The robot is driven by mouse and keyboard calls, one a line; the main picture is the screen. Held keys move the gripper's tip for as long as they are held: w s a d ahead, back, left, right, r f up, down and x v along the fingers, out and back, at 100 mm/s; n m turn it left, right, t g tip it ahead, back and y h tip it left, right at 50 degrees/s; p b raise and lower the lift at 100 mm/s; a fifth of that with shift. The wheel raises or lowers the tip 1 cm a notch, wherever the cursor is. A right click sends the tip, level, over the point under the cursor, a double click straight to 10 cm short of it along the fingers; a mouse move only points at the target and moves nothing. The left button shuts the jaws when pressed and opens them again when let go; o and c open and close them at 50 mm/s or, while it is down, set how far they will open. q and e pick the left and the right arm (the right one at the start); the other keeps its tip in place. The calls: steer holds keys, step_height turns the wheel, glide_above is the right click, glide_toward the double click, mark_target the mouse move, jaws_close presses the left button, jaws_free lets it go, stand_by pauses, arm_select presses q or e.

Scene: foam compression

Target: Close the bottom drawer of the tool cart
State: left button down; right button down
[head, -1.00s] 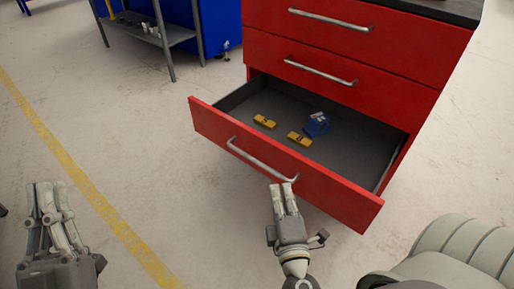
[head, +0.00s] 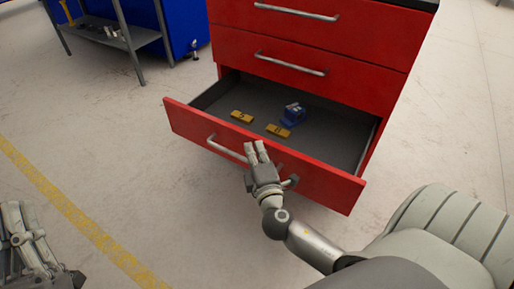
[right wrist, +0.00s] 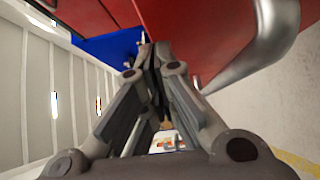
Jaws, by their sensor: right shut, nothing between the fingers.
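The red tool cart (head: 310,38) stands in the upper middle of the head view. Its bottom drawer (head: 315,183) is pulled out, and the drawers above it are flush. My right gripper (head: 257,150) is shut and empty in front of the bottom drawer's face, over the right part of its handle (head: 226,149). In the right wrist view the shut fingers (right wrist: 150,60) are beside a metal handle (right wrist: 262,55) and a red face. Whether they touch the drawer I cannot tell. My left gripper (head: 22,240) is at the lower left edge, partly cut off, away from the cart.
In the drawer lie two yellow blocks (head: 278,131) (head: 242,117) and a blue object (head: 293,115). A grey shelf table (head: 110,35) and a blue cabinet (head: 183,25) stand at the upper left. The floor left of the cart is clear, with a yellow line (head: 80,217).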

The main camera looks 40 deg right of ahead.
arm_select(q)
steer(key=shift+s+r, duration=0.15)
steer(key=shift+r, duration=0.05)
arm_select(e)
steer(key=shift+w+d, duration=0.2)
steer(key=shift+d, duration=0.45)
